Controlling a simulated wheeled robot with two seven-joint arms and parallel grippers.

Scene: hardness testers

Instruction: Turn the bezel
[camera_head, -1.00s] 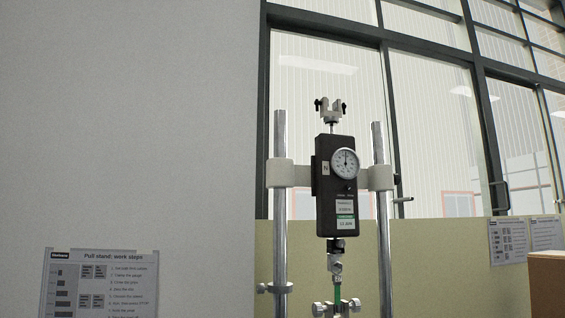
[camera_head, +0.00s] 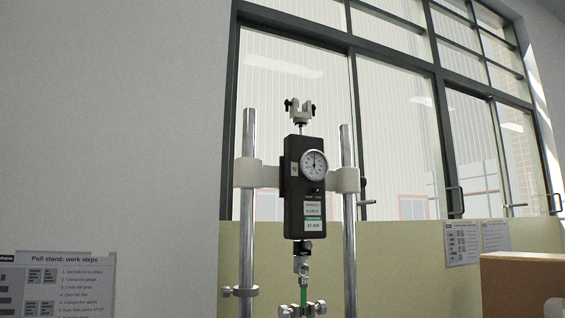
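A round dial with a white face and a silver bezel (camera_head: 314,164) sits at the upper right of a black force gauge (camera_head: 294,198). The dial's needle points roughly upward. The gauge hangs upright between two steel columns, held by a pale crossbar (camera_head: 249,173). A small fork-shaped fitting (camera_head: 300,110) stands on top, and a clamp (camera_head: 302,262) with a green piece (camera_head: 304,295) hangs below. Neither of my grippers shows in the view.
The left column (camera_head: 247,215) and right column (camera_head: 349,220) flank the gauge closely. A work-steps sheet (camera_head: 70,285) is at the lower left. A brown box (camera_head: 520,285) is at the lower right. Large windows and a low yellowish wall lie behind.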

